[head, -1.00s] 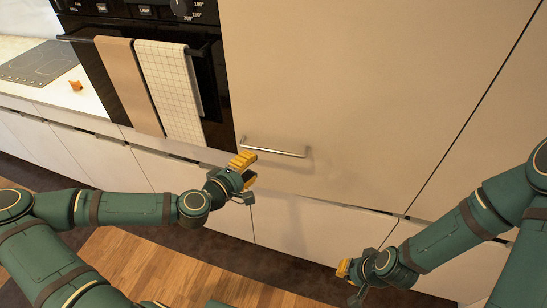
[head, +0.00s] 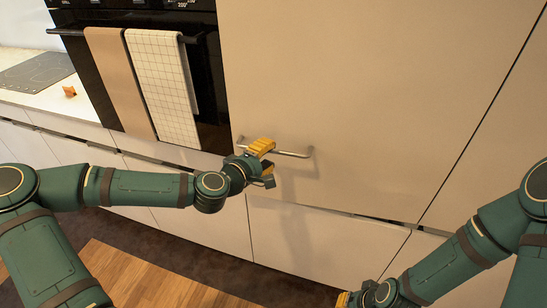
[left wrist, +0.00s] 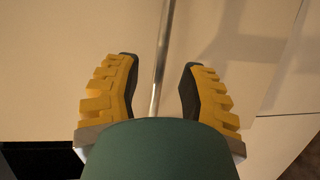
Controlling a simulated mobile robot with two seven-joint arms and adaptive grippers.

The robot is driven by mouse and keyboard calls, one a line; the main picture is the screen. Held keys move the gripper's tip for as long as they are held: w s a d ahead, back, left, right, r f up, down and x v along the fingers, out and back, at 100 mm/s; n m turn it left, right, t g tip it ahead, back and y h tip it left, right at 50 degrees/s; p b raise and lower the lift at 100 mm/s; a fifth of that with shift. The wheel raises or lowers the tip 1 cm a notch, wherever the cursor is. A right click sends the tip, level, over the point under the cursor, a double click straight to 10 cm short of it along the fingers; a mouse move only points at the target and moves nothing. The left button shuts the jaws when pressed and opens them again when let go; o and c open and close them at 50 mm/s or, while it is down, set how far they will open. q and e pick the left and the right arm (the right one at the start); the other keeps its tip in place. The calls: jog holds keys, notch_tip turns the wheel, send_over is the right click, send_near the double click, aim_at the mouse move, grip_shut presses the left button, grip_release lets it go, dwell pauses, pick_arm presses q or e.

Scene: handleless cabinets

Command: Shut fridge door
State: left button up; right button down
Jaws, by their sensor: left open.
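The fridge door (head: 370,90) is a large flat beige panel right of the oven in the head view. It looks flush with its neighbours, and I see no open gap. Its metal bar handle (head: 292,153) is near the lower left corner. My left gripper (head: 264,162) is at the handle, covering part of it. In the left wrist view the handle (left wrist: 160,75) runs between the two open yellow fingers of the left gripper (left wrist: 158,85), with space on both sides. My right gripper (head: 343,299) is at the bottom edge, mostly cut off; its jaws are unclear.
A black oven (head: 205,70) with a beige towel (head: 113,80) and a checked towel (head: 163,90) on its bar stands left of the door. A counter with a hob (head: 38,70) is farther left.

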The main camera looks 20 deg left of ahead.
pick_arm(q)
jog(key=shift+b+x, duration=0.3)
jog(key=shift+x, duration=1.15)
grip_shut()
